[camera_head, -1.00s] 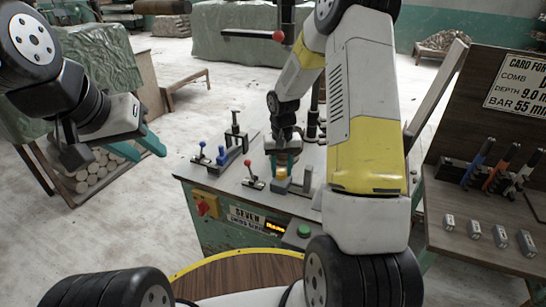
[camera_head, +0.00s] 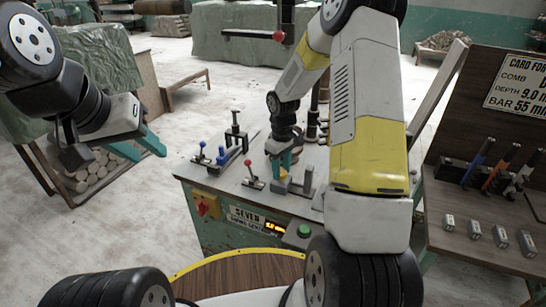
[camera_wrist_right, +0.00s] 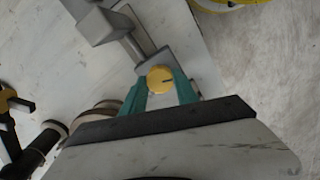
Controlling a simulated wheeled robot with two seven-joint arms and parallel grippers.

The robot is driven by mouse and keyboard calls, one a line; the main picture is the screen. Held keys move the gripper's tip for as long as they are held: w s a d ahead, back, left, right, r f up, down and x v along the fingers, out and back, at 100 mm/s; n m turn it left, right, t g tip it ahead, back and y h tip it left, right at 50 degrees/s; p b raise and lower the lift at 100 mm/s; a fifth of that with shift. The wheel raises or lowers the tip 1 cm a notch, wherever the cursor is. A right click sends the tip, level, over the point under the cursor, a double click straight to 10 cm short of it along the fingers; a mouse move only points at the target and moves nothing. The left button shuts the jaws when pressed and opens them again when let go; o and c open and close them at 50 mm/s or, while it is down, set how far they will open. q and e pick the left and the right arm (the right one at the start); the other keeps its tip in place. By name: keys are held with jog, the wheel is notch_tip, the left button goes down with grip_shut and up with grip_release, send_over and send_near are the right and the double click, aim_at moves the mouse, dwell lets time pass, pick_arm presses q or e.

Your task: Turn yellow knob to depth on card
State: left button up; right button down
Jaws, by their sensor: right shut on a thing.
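The yellow knob (camera_wrist_right: 160,79) has a dark pointer line and sits on a grey block; in the head view only a little of it shows (camera_head: 282,173). My right gripper (camera_wrist_right: 160,88) is shut around the knob, with a green finger on each side; in the head view it reaches down onto the machine top (camera_head: 230,180). The card (camera_head: 518,85) on the board at the right reads a depth of 9.0 and a bar of 55 mm. A small lit display (camera_head: 275,227) is on the machine front, its digits too small to read. My left gripper (camera_head: 150,146) hangs empty at the left, its fingers apart.
A red-tipped lever (camera_head: 250,173) and blue-tipped levers (camera_head: 221,153) stand left of the knob. A green button (camera_head: 304,231) and a red switch (camera_head: 205,208) are on the machine front. Tools and small metal blocks (camera_head: 474,229) are on the right bench.

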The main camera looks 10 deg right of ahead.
aim_at(282, 172)
jog(key=shift+n, duration=0.9)
jog(key=c, duration=0.9)
grip_release()
jog(key=shift+c, duration=0.2)
notch_tip(282, 172, up, 8)
jog(key=shift+f, duration=0.1)
